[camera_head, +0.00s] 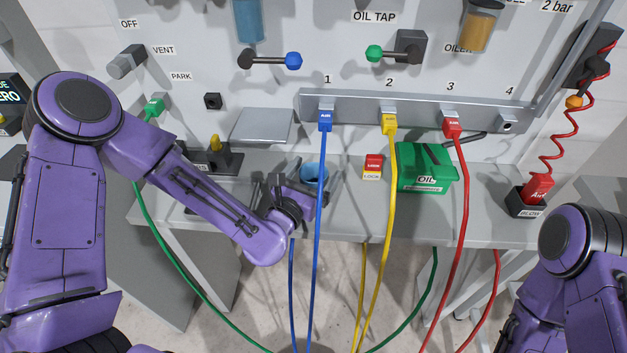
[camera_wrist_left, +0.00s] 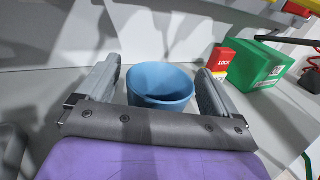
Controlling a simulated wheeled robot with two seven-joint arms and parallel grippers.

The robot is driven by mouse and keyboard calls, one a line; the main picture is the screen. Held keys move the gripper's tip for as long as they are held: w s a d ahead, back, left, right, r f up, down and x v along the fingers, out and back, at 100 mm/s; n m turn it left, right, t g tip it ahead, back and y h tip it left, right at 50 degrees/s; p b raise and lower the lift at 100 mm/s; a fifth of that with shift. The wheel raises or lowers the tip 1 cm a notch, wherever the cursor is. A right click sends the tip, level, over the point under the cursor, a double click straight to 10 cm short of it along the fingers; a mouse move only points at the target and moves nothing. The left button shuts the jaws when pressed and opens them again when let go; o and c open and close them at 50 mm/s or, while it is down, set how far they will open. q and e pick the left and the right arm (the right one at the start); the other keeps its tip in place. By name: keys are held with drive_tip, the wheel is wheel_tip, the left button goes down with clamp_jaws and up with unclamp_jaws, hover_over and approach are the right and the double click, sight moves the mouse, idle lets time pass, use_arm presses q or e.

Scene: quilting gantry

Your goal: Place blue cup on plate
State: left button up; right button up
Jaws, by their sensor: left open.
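The blue cup (camera_head: 314,174) stands on the grey shelf, partly hidden behind the blue hose and my left gripper. My left gripper (camera_head: 292,190) is open beside it. In the left wrist view the blue cup (camera_wrist_left: 160,85) is upright, with its open mouth showing, between the two spread fingers of my left gripper (camera_wrist_left: 160,78). I cannot tell whether either finger touches it. A flat grey plate (camera_head: 262,125) sits at the back of the shelf, left of the cup, with nothing on it. My right gripper is out of view; only part of that arm shows.
Blue (camera_head: 320,215), yellow (camera_head: 391,200) and red (camera_head: 463,190) hoses hang from the rail across the shelf. A red lock block (camera_head: 373,163) and green oil box (camera_head: 424,168) stand right of the cup. A black-and-yellow fixture (camera_head: 217,157) stands to the left.

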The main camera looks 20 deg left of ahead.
use_arm(q)
drive_tip(key=c, duration=1.2)
drive_tip(key=shift+r, duration=0.1)
